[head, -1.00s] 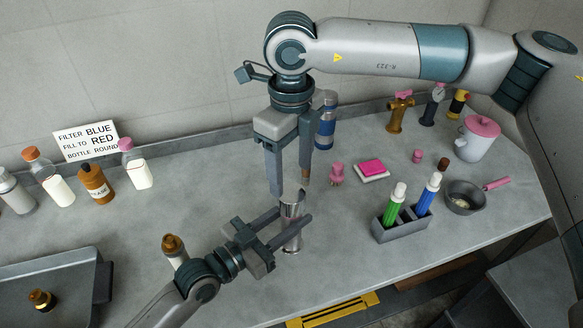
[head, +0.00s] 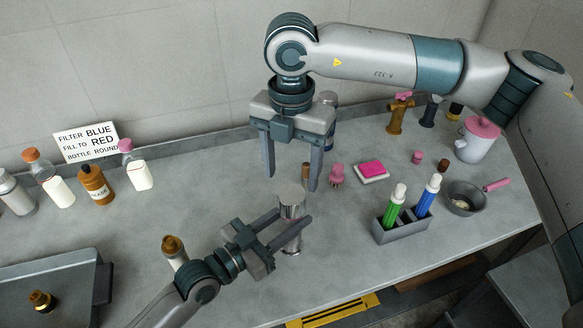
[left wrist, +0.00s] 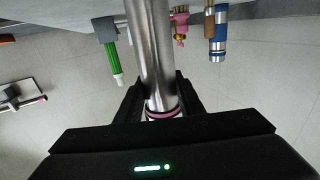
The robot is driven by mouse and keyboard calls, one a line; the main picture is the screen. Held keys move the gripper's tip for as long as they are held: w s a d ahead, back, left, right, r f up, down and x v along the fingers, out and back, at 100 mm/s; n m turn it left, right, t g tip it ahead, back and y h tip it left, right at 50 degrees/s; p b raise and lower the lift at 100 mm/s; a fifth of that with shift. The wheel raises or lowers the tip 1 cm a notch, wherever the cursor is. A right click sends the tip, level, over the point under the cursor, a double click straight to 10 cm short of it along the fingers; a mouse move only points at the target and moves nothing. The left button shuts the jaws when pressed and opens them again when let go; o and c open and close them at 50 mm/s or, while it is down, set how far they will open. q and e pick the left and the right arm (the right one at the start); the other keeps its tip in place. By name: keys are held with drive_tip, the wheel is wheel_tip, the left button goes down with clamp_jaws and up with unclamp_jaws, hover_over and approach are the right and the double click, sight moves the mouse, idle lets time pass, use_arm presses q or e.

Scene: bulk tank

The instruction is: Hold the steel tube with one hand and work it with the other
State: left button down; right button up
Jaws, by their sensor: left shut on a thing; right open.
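The steel tube (head: 291,240) stands upright over the worktop in the middle of the head view. It also shows in the left wrist view (left wrist: 150,45), shiny and long, with a pink ring near the jaws. My left gripper (head: 292,217) is shut around the tube, a finger on each side, below its wider bright top (head: 291,198). My right gripper (head: 290,182) is open and empty, pointing down just above and behind the tube top, apart from it as far as I can tell.
A small brown-topped piece (head: 306,170) and a pink item (head: 337,175) stand close to the right gripper. A grey rack (head: 402,232) with green and blue tubes stands right. A brown-capped bottle (head: 174,250) is near the left arm. Worktop between bottles and tube is clear.

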sight(292, 194)
drive_tip(key=shift+f, duration=0.15)
idle(0.4)
drive_tip(key=shift+f, duration=3.9)
